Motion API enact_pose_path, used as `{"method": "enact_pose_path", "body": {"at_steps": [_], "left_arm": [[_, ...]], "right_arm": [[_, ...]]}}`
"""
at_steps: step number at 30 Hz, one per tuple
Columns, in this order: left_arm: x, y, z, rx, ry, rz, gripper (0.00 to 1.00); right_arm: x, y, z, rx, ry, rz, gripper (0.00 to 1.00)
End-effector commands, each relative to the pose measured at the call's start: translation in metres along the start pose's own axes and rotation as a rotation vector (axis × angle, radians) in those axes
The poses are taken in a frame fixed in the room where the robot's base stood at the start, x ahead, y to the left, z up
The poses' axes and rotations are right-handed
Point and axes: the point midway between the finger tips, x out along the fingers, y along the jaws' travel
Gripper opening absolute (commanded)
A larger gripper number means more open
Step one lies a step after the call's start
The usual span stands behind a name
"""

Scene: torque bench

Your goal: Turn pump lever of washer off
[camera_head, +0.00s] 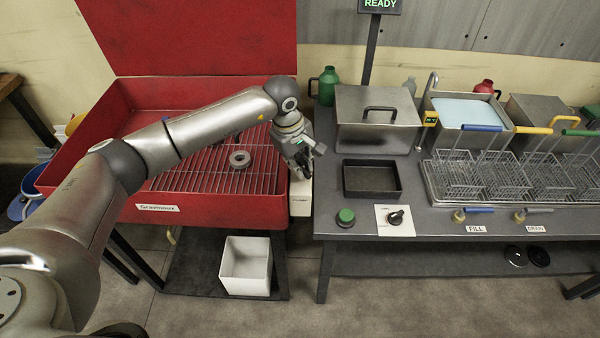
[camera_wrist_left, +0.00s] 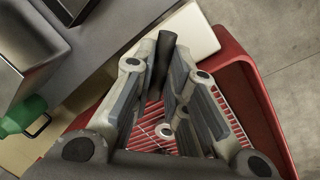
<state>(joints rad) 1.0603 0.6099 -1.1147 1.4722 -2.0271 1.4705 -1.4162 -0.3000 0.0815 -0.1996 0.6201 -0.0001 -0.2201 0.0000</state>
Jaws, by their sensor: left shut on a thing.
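The red parts washer (camera_head: 215,208) stands at the left with its lid raised and a grate inside. A white pump box (camera_head: 301,196) is at its right side; it also shows in the wrist view (camera_wrist_left: 195,36). My left gripper (camera_head: 303,168) is over this box at the washer's right rim. In the wrist view, the dark pump lever (camera_wrist_left: 161,58) is between the fingers of my left gripper (camera_wrist_left: 160,80), which is shut on it. The lever is hidden by the gripper in the head view. My right gripper is not in view.
A ring-shaped part (camera_head: 240,159) lies on the grate. Right of the washer, a grey bench (camera_head: 440,222) carries a black tray (camera_head: 371,179), a green button (camera_head: 345,217), a black knob (camera_head: 396,217) and wire baskets (camera_head: 490,178). A white bin (camera_head: 246,266) stands below the washer.

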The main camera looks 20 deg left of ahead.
Motion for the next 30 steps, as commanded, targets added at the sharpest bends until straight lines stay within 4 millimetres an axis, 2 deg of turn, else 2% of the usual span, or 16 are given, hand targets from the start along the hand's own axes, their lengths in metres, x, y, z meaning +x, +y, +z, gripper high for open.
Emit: {"method": "enact_pose_path", "body": {"at_steps": [1,12,21,30], "left_arm": [[0.007,0.0,-0.002,0.044,-0.004,0.005,0.0],[0.004,0.001,-0.003,0.378,-0.072,0.004,0.0],[0.002,0.001,-0.004,0.581,-0.113,0.003,0.0],[0.0,0.002,-0.004,0.682,-0.133,0.002,0.0]], "right_arm": [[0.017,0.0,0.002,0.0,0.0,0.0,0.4],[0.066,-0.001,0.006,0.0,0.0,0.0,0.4],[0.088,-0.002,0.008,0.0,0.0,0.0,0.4],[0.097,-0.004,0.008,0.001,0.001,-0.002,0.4]]}}
